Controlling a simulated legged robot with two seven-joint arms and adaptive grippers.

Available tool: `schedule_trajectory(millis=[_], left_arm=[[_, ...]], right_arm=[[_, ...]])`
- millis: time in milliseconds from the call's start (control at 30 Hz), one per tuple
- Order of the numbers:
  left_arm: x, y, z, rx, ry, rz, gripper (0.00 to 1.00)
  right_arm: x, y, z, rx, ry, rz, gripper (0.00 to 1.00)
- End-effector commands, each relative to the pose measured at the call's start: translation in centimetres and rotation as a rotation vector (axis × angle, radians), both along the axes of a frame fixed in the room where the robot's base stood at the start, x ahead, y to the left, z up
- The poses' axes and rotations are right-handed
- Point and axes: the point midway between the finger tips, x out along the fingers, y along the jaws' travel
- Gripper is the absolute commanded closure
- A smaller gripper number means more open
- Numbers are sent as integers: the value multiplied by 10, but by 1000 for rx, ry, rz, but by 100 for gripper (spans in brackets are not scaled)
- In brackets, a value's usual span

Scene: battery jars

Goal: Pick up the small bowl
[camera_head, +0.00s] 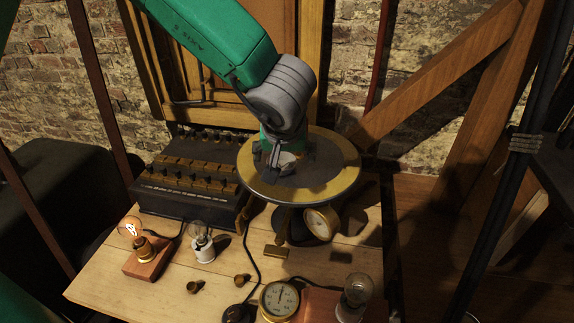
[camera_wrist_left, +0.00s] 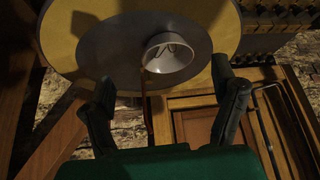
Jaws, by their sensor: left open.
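The small bowl (camera_wrist_left: 170,58) is pale and round, and it sits on the grey centre of a round brass-rimmed disc (camera_wrist_left: 64,38). In the head view the bowl (camera_head: 287,161) is largely hidden by my left gripper (camera_head: 279,163), which hangs down over the disc (camera_head: 341,180). In the left wrist view the two dark fingers of my left gripper (camera_wrist_left: 162,75) are wide apart, with the bowl beyond and between their tips. The gripper is open and holds nothing. Whether a finger touches the bowl or disc I cannot tell. My right gripper is out of view.
A black switch box (camera_head: 185,190) stands left of the disc. A bulb on a wooden block (camera_head: 146,260), a white-based bulb (camera_head: 202,245), a round gauge (camera_head: 279,300) and another bulb (camera_head: 358,290) stand on the wooden table (camera_head: 225,275). A wooden beam (camera_head: 430,80) rises at right.

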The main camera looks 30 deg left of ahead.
Motion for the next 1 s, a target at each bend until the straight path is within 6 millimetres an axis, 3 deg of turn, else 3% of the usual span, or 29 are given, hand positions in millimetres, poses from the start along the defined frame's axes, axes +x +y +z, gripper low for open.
schedule_trajectory(millis=[500, 767, 833, 933, 1000], left_arm=[[31, 16, -45, -2, 1, 2, 20], [31, 14, -46, 0, -2, 1, 20], [31, 14, -46, 0, -1, 1, 38], [31, 16, -47, -2, -1, 1, 73], [32, 16, -47, -2, -1, 1, 74]], right_arm=[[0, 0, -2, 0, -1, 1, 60], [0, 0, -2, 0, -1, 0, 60], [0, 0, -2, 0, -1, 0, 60], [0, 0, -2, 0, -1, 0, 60], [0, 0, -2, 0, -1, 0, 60]])
